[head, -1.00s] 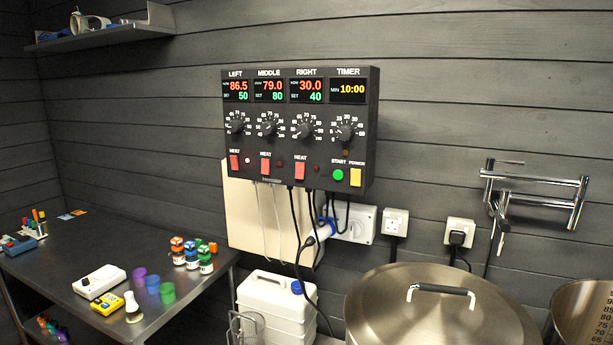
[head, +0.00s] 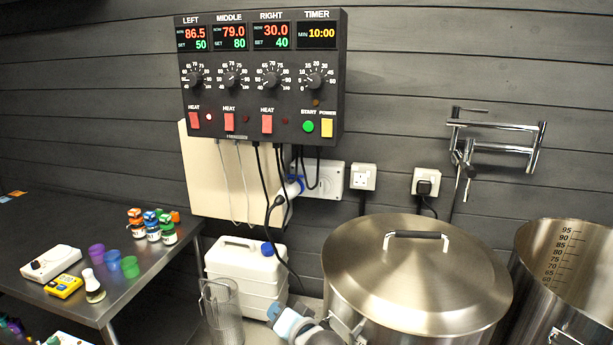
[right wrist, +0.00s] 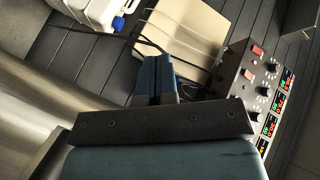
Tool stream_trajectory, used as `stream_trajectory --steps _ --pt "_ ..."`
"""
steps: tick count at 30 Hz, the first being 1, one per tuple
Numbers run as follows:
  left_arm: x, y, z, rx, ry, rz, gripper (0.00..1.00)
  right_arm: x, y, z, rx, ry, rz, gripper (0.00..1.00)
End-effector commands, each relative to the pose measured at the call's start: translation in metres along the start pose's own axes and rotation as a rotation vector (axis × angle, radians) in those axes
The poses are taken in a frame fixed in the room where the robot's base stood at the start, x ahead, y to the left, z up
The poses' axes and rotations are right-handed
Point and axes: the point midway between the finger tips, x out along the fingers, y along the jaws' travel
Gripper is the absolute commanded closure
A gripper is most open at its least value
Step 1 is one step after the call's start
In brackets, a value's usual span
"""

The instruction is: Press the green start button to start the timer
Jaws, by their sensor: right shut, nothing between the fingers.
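The green start button (head: 308,126) sits under the timer dial (head: 314,79) on the black control panel (head: 260,100), left of the yellow power switch (head: 327,128). The timer display (head: 317,34) reads 10:00. My right gripper (head: 283,316) is low at the bottom edge of the head view, well below the panel and apart from the button. In the right wrist view its blue fingers (right wrist: 156,62) are shut and empty. The control panel also shows tilted at the right of that view (right wrist: 262,90); I cannot make out the green button there. My left gripper is not in view.
A lidded steel kettle (head: 415,270) and an open kettle (head: 570,260) stand at the right. A white container (head: 245,265) and a clear jug (head: 222,312) stand near my gripper. Black cables (head: 262,185) hang below the panel. A steel table (head: 130,285) holds small items.

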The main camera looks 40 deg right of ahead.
Motion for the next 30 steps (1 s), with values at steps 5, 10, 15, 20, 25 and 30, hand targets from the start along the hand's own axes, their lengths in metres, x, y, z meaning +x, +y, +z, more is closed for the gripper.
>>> stream_trajectory --steps 5,10,15,20,25,30 --pt "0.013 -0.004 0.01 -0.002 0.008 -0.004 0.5 0.032 -0.046 -0.071 0.339 0.101 -0.087 1.0" --pt "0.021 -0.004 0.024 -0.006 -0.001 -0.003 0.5 0.045 -0.093 -0.14 0.69 0.159 -0.2 1.0" --pt "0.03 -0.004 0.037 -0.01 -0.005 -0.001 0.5 0.042 -0.142 -0.208 1.058 0.171 -0.344 1.0" --pt "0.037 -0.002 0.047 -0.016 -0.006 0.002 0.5 0.027 -0.181 -0.261 1.367 0.137 -0.479 1.0" --pt "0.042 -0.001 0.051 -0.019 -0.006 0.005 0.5 0.012 -0.208 -0.295 1.587 0.083 -0.575 1.0" --pt "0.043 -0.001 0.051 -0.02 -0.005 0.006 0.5 0.004 -0.219 -0.31 1.681 0.054 -0.617 1.0"
